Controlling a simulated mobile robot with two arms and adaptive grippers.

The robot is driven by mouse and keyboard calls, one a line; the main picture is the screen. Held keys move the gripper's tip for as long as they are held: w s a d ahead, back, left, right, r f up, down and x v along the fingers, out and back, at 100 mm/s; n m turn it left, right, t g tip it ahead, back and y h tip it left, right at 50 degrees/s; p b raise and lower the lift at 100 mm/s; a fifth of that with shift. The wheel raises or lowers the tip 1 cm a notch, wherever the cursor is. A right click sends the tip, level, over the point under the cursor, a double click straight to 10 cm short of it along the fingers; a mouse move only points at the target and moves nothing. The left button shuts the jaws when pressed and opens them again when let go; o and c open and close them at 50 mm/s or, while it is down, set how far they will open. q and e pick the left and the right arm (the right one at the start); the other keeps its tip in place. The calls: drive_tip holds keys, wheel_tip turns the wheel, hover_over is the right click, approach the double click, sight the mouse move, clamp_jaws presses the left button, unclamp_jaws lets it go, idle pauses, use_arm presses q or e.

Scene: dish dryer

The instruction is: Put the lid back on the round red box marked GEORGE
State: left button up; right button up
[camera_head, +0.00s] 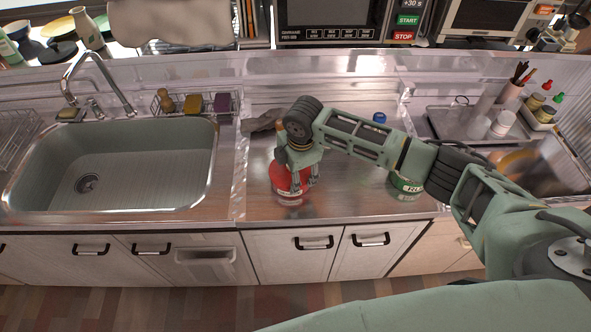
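The round red box (288,199) stands on the steel counter to the right of the sink, near the front edge. My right gripper (300,182) points down at it, with its fingers at the box's top and right side. The gripper and wrist cover part of the box. I cannot tell whether the fingers touch it or how far apart they are. The lid cannot be made out separately, and the lettering on the box is too small to read. My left gripper is not in view.
A green round container (404,187) stands to the right, partly behind my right arm. A small blue item (379,117) and a dark grey cloth (261,123) lie further back. The sink (125,165) is at left; a metal tray (445,122) with bottles is at right.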

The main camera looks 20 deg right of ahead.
drive_tip(key=shift+p, duration=0.4)
idle(0.6)
drive_tip(key=shift+f, duration=0.1)
drive_tip(key=o, duration=0.9)
drive_tip(key=shift+o, duration=0.3)
drive_tip(key=o, duration=0.4)
drive_tip(key=shift+o, duration=0.2)
drive_tip(key=shift+r+p, duration=3.55)
drive_tip(key=shift+p, duration=0.2)
